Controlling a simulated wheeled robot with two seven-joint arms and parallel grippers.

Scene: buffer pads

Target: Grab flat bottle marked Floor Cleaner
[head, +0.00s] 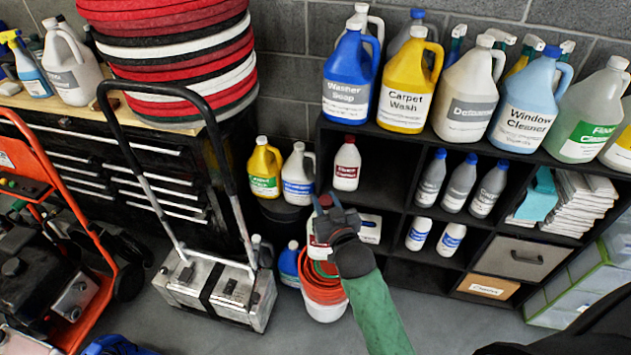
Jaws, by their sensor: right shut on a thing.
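My right gripper (338,222) reaches in on its green arm from the bottom, in front of the shelf's left end. It is shut on a white bottle with a red cap (326,201), held above a bucket with red-orange rings. The gripper hides much of this bottle, and I cannot read its label. A similar small white bottle with a dark red label (346,164) stands at the shelf's left end; its text is too small to read. A large jug with green liquid (588,122) on the shelf top has a green label that seems to begin with "Floor". My left gripper is not in view.
The black shelf (421,145) carries several large jugs on top and small bottles, papers and drawers below. Stacked pads (180,60) sit upper left.

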